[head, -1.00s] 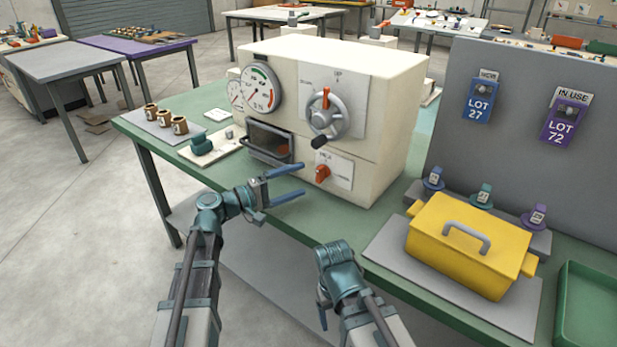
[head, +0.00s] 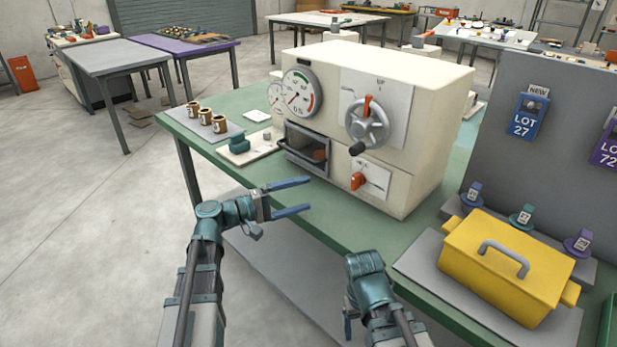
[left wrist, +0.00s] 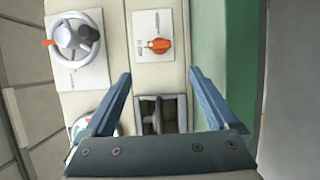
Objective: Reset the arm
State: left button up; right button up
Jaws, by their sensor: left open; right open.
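A cream machine (head: 425,100) stands on the green bench. Its front has a grey handwheel (head: 367,124) with a red pointer and dark knob, a red selector knob (head: 358,181), and two dials, the larger dial (head: 302,92) being nearer the wheel. A dark opening with a grey bar handle (head: 304,158) sits low on the left; something brownish shows inside. My left gripper (head: 309,196) is open and empty in front of the machine, apart from it. The left wrist view shows its fingers (left wrist: 160,95) spread, facing the handwheel, red knob and opening. My right gripper (head: 349,318) hangs low near the bench edge, its fingers mostly hidden.
A yellow lidded box (head: 510,270) sits on a grey mat at right, with several small tagged pieces behind it. Several brown jars (head: 206,118) and a teal piece (head: 239,143) stand left of the machine. A grey panel (head: 545,165) rises behind the box.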

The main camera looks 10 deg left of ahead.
aim_at(352, 180)
pick_arm(q)
jog(key=x, duration=1.3)
jog(key=shift+w+d+r, duration=0.15)
jog(key=shift+w+d, duration=0.1)
jog(key=shift+d, duration=0.05)
jog(key=v, duration=1.4)
jog(key=x, duration=1.4)
jog(key=shift+w+d, duration=0.2)
jog(key=m+y+p, duration=0.1)
jog(key=m+p, duration=0.1)
jog(key=r+m+y+p, duration=0.1)
jog(key=m+p, duration=0.1)
jog(key=p, duration=0.1)
jog(key=m+y+p, duration=0.1)
jog(key=m+p, duration=0.1)
jog(key=shift+s+r+m, duration=0.3)
jog(key=shift+s+m, duration=0.1)
jog(key=m+y+p, duration=0.1)
jog(key=m+p, duration=0.1)
jog(key=shift+s+d+m+y, duration=0.1)
jog(key=shift+s+m+y, duration=0.05)
jog(key=shift+m+y, duration=0.25)
jog(key=shift+d+f+m+t+y+p, duration=0.15)
jog(key=shift+m+t+y+p, duration=0.2)
jog(key=shift+m+y, duration=0.4)
